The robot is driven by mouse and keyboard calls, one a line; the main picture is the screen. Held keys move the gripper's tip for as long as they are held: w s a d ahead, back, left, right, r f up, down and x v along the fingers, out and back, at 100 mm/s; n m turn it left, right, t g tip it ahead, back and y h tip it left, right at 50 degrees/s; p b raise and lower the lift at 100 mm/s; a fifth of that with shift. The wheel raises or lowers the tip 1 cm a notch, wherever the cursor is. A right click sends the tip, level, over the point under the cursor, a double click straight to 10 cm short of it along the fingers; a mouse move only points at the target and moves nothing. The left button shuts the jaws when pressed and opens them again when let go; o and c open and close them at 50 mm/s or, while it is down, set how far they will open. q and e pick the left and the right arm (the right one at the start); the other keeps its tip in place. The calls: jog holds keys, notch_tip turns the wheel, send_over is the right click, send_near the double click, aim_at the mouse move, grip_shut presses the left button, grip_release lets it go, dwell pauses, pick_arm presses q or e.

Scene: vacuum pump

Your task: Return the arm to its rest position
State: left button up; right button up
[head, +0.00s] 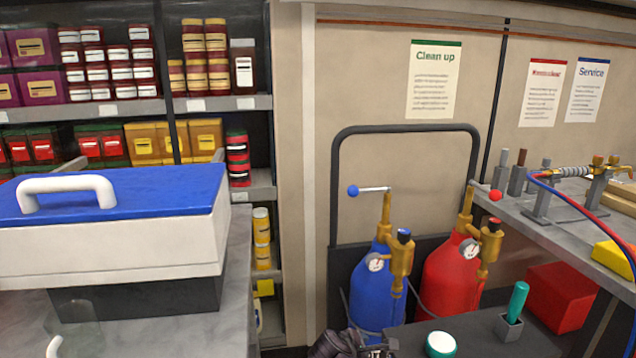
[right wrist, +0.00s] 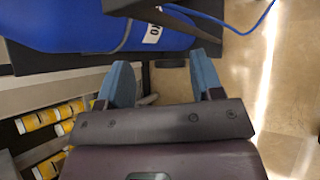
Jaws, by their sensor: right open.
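My right gripper (right wrist: 163,80) shows in the right wrist view with its two blue fingers apart and nothing between them. The blue gas cylinder (right wrist: 90,25) lies across the top of that view, beyond the fingertips and apart from them. In the head view a dark mechanical part shows at the bottom edge, in front of the blue cylinder (head: 372,290); too little of it shows to tell what it is. My left gripper is not in view. No vacuum pump can be made out.
A red cylinder (head: 448,275) stands beside the blue one. A white cooler with a blue lid (head: 150,190) sits on the left counter. A bench (head: 535,232) with pipe fittings is at right. Yellow-labelled jars (right wrist: 40,120) are left of the gripper; open floor (right wrist: 290,100) lies right.

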jog(key=s+d+f+m+y, duration=0.3)
jog(key=s+d+f+m, duration=0.15)
jog(key=s, duration=0.45)
jog(key=s+d+f+m+y, duration=0.2)
jog(key=s+d+f+m, duration=0.2)
jog(key=s+f, duration=0.3)
jog(key=s+d+r+m+t, duration=0.1)
jog(key=s+d+r+m, duration=0.1)
jog(key=s, duration=0.5)
jog(key=s+d+r+m+t+y+p, duration=0.1)
jog(key=s+d+r+m+t, duration=0.1)
jog(key=s, duration=0.6)
jog(key=s+d+r+m+t+y, duration=0.1)
jog(key=s+d+r+m, duration=0.2)
jog(key=s+r+m, duration=0.2)
jog(key=shift+s+d+r+m+p, duration=0.2)
jog(key=shift+s+d+m+p, duration=0.2)
jog(key=shift+s, duration=0.8)
jog(key=shift+a, duration=0.1)
